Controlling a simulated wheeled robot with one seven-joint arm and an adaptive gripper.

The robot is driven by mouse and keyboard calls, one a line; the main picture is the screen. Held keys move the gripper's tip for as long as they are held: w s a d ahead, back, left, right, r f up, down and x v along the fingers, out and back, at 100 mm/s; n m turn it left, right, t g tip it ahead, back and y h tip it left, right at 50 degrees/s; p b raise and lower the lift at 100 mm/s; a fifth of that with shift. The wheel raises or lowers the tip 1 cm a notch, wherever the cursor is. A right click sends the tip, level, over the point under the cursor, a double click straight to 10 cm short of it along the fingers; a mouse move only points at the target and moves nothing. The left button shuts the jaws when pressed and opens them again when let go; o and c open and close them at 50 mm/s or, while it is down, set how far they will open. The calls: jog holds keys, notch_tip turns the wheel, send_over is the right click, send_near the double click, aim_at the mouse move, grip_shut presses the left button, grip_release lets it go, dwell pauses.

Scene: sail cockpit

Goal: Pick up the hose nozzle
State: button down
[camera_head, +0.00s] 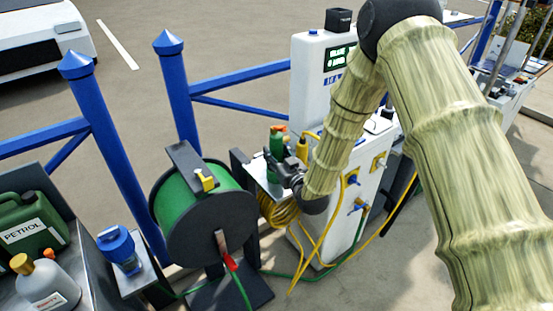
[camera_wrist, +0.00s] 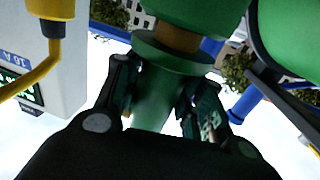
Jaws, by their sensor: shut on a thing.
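A green piece with an orange top, which looks like the hose nozzle (camera_head: 276,139), stands upright at the small shelf beside the white pedestal. My gripper (camera_head: 277,172) reaches it from the right, low on its body. In the wrist view the green nozzle (camera_wrist: 154,98) fills the space between my two fingers (camera_wrist: 160,103), which are shut on it. A wider green collar and a brown band show just above the fingers. Its lower end is hidden by the gripper. Whether it still touches the shelf cannot be told.
A yellow plug (camera_head: 302,150) stands close by on the right, with coiled yellow cable (camera_head: 278,211) below. The green hose reel (camera_head: 190,205) stands at left. The white pedestal (camera_head: 345,205) is behind my arm. Blue railings (camera_head: 178,100) stand at the back.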

jog(key=shift+s+d+r+b, duration=0.1)
jog(key=shift+s+r+b, duration=0.1)
jog(key=shift+r, duration=0.25)
jog(key=shift+s+d+r+b, duration=0.1)
jog(key=shift+r+b, duration=0.05)
jog(key=shift+r, duration=0.25)
jog(key=s+d+r, duration=0.2)
jog(key=s+d, duration=0.1)
jog(key=s, duration=0.4)
jog(key=s+d+r+b, duration=0.1)
jog(key=s+d+r, duration=0.1)
jog(key=s, duration=0.4)
jog(key=shift+s+d+r, duration=0.3)
jog(key=shift+s+d, duration=0.1)
jog(key=shift+d, duration=0.4)
